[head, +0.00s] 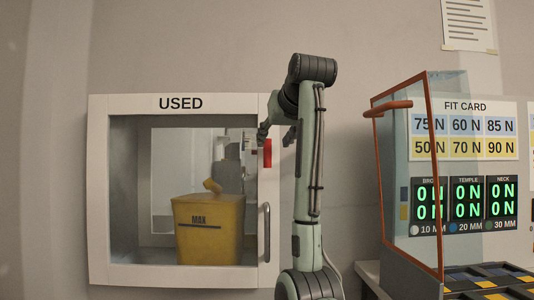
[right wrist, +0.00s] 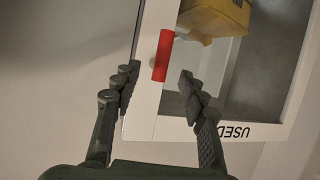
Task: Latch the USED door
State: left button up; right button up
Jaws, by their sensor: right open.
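The USED door (head: 98,200) is a white-framed glass door on a wall cabinet. It looks closed or nearly so; I cannot tell if it sits flush. A red latch handle (head: 267,153) is on its right side, upright in the head view. It also shows in the right wrist view (right wrist: 162,56), lying roughly along the frame's edge. My right gripper (head: 276,134) is open at the latch. In the right wrist view my right gripper (right wrist: 156,84) has one finger on each side of the latch's line, with no clear contact. My left gripper is not in view.
A grey pull handle (head: 266,232) is on the door below the latch. A yellow bin (head: 210,232) marked MAX stands inside the cabinet. To the right are an orange-framed clear panel (head: 378,180) with a handle and a FIT CARD board (head: 470,106).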

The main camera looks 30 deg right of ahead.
aim_at(269, 149)
jog(key=p+x, duration=0.1)
jog(key=x, duration=0.6)
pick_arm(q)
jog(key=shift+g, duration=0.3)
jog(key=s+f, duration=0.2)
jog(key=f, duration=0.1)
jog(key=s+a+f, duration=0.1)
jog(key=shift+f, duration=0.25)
pick_arm(e)
jog(key=shift+c, duration=0.4)
grip_shut()
